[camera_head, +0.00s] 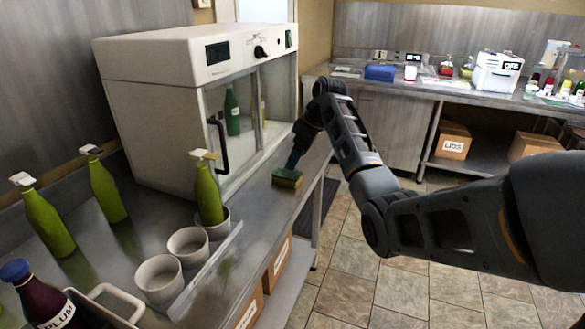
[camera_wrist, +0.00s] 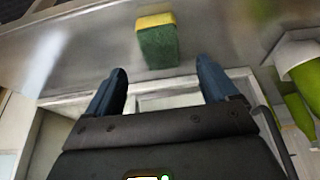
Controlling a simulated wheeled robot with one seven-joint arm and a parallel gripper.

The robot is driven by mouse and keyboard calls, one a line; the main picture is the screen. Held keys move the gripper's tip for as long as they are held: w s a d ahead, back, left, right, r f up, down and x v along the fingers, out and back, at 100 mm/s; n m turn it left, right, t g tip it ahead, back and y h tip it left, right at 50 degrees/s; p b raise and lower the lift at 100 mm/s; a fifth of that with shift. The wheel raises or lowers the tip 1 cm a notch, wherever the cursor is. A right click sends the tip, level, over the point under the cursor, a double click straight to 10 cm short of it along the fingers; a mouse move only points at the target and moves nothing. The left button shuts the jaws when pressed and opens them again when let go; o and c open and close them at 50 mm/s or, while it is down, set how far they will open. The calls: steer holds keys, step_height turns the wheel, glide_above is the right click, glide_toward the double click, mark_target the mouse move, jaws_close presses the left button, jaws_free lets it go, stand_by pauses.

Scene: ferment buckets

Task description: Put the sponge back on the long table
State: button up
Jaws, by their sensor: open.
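The sponge (camera_head: 287,179), green with a yellow layer, rests on the near metal table (camera_head: 262,205), close to its right edge and in front of the white cabinet. It also shows in the wrist view (camera_wrist: 157,44), ahead of and between the fingertips. My gripper (camera_head: 293,160) is just above or beside the sponge in the head view. In the wrist view its two blue fingers (camera_wrist: 160,76) are spread, with nothing between them. The exact gap to the sponge is hard to tell.
The white cabinet (camera_head: 150,95) stands close to my gripper. Green bottles (camera_head: 107,188), white cups (camera_head: 158,278) in a tray and a dark plum bottle (camera_head: 42,296) stand at the near left. A cluttered counter (camera_head: 450,93) runs along the back wall.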

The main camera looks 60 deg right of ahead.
steer(key=v, duration=0.4)
steer(key=shift+s+r, duration=0.1)
steer(key=shift+r, duration=0.3)
